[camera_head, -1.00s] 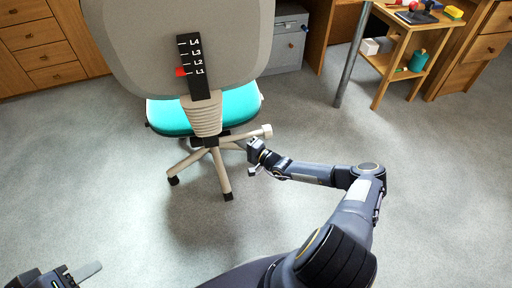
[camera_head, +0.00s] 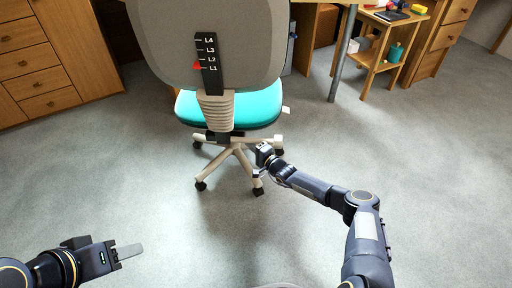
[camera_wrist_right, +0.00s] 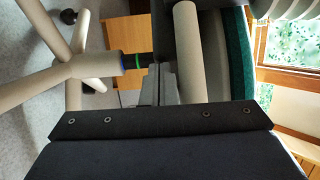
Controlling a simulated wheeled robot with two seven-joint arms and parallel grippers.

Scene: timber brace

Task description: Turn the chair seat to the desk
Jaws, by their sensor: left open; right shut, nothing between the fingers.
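The office chair stands with its grey-beige backrest (camera_head: 208,35) towards me. Its teal seat (camera_head: 250,107) shows beyond the backrest, above a beige star base (camera_head: 238,152) on castors. The desk (camera_head: 318,4) is only partly seen at the top, behind the chair. My right gripper (camera_head: 262,158) is low beside the right side of the base, below the seat. In the right wrist view its fingers (camera_wrist_right: 160,85) are together and empty, between the base and a beige bar (camera_wrist_right: 188,50); contact cannot be told. My left gripper (camera_head: 122,253) is open and empty at lower left, away from the chair.
A grey metal leg (camera_head: 343,52) stands right of the chair. A small wooden shelf table (camera_head: 379,68) with items is further right. Wooden drawers (camera_head: 38,62) stand at the left. The grey floor (camera_head: 180,220) in front is clear.

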